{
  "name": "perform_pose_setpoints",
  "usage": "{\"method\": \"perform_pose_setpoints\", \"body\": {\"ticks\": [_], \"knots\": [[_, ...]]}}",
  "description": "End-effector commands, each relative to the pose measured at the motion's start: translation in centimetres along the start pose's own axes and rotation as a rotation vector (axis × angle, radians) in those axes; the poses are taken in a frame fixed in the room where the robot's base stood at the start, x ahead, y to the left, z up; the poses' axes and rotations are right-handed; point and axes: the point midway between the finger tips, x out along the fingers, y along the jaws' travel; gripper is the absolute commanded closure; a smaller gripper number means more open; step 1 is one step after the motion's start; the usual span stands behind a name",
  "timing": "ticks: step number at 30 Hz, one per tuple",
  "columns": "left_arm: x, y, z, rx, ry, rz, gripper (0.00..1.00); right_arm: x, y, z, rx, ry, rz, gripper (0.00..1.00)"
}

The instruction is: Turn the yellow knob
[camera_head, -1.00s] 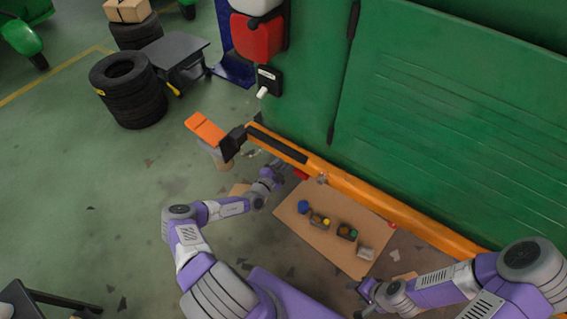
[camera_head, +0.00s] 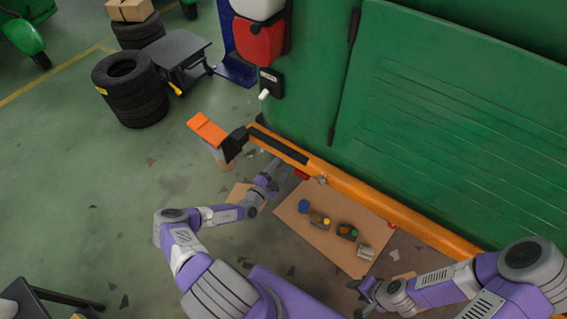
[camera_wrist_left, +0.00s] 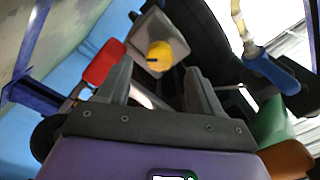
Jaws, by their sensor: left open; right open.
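The yellow knob (camera_wrist_left: 160,56) shows in the left wrist view, with a dark slot, on a greyish square mount (camera_wrist_left: 148,32). It lies ahead of my open left gripper (camera_wrist_left: 158,82), between the line of its two fingers; I see no grip on it. In the head view, my left gripper (camera_head: 275,170) is low beside the orange bar (camera_head: 345,183) of the green vehicle, and I cannot make out the knob in front of it. My right gripper (camera_head: 360,290) is open at the lower right, near the cardboard.
A red lever (camera_wrist_left: 103,62) is close left of the left fingers, and a blue-handled part (camera_wrist_left: 270,72) is at the right. A cardboard sheet (camera_head: 318,243) on the floor holds small parts, one with a yellow top (camera_head: 326,222). Stacked tyres (camera_head: 130,90) stand at left.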

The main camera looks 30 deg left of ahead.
Motion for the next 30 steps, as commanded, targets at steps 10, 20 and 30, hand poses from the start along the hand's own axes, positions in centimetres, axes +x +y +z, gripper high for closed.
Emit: {"method": "perform_pose_setpoints", "body": {"ticks": [10,20,30], "knots": [[-3.4,0.0,-0.1,-0.001,0.001,-0.001,0.35,-0.8,-0.3,0.0,0.0,0.0,0.0,0.48],[-3.3,0.0,-0.1,-0.001,0.001,-0.001,0.35,-0.8,-0.3,0.0,0.0,0.0,0.0,0.48],[-2.5,2.2,-4.1,0.114,0.119,0.096,0.35,-0.9,-0.3,0.0,0.0,0.0,0.0,0.48]]}}
